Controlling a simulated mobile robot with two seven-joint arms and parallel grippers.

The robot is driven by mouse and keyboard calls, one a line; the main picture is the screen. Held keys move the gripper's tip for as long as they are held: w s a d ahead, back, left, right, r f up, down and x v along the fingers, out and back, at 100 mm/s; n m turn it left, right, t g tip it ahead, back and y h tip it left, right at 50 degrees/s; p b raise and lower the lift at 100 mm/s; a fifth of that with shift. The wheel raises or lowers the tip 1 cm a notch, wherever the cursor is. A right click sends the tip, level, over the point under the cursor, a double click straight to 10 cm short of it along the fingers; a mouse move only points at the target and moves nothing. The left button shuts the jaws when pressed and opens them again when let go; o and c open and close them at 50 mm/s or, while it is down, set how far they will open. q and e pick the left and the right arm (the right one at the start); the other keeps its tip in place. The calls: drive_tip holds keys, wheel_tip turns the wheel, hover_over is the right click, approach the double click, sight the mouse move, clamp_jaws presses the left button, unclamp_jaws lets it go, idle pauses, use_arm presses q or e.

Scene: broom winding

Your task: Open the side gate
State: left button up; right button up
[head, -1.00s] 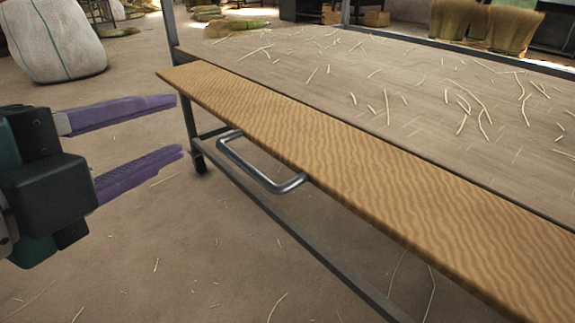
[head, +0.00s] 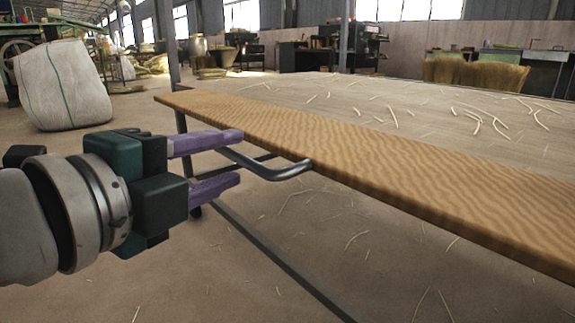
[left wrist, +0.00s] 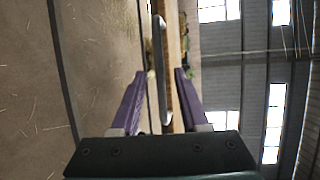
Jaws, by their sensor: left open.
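The side gate (head: 400,178) is a long wood-grain board along the near side of the cart, its face upward in the head view. A grey metal bar handle (head: 285,173) sticks out from its near edge. My left gripper (head: 239,157) is open, its purple fingers one above the other at the handle's left end. In the left wrist view, the handle (left wrist: 159,60) and the gate's edge (left wrist: 173,60) lie between the spread fingers (left wrist: 161,75). I cannot tell whether a finger touches the handle. My right gripper is not in view.
The cart's bed (head: 430,130) holds loose straw strands. A dark post (head: 169,45) rises at its far left corner and a lower rail (head: 270,255) runs below the gate. A big white sack (head: 65,88) stands at the left.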

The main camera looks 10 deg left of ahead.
sight(292, 139)
use_arm(q)
drive_tip(key=shift+b+x, duration=0.45)
drive_tip(key=shift+x, duration=0.9)
clamp_jaws()
idle(0.5)
